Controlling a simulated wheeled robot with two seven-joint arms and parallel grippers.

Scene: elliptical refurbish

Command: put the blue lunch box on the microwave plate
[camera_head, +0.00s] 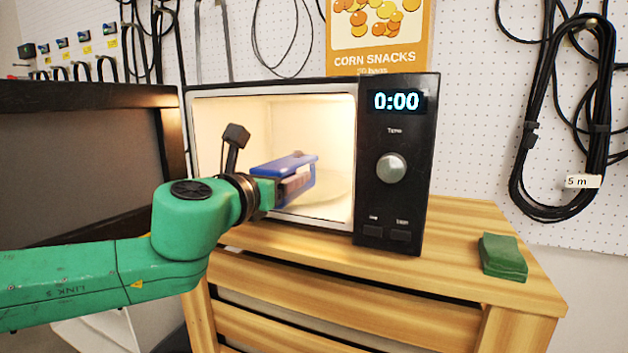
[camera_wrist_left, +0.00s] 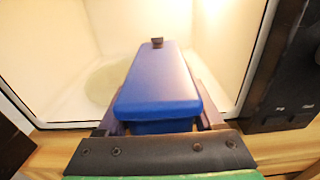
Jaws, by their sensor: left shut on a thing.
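The blue lunch box (camera_wrist_left: 158,88) is held in my left gripper (camera_head: 292,185), whose fingers lie along its two sides. In the head view the lunch box (camera_head: 288,163) is at the microwave's open front, partly hidden by the gripper. The microwave (camera_head: 395,215) is lit inside and its display reads 0:00. The pale round microwave plate (camera_head: 335,184) lies on the cavity floor. In the wrist view the plate (camera_wrist_left: 103,84) shows to the left of the lunch box, partly covered by it. My right gripper is not in view.
The microwave stands on a slatted wooden table (camera_head: 470,238). A folded green cloth (camera_head: 503,257) lies at the table's right. The dark microwave door (camera_head: 85,165) appears swung open at left. A corn snacks box (camera_head: 378,38) is behind the microwave. Cables hang on the pegboard.

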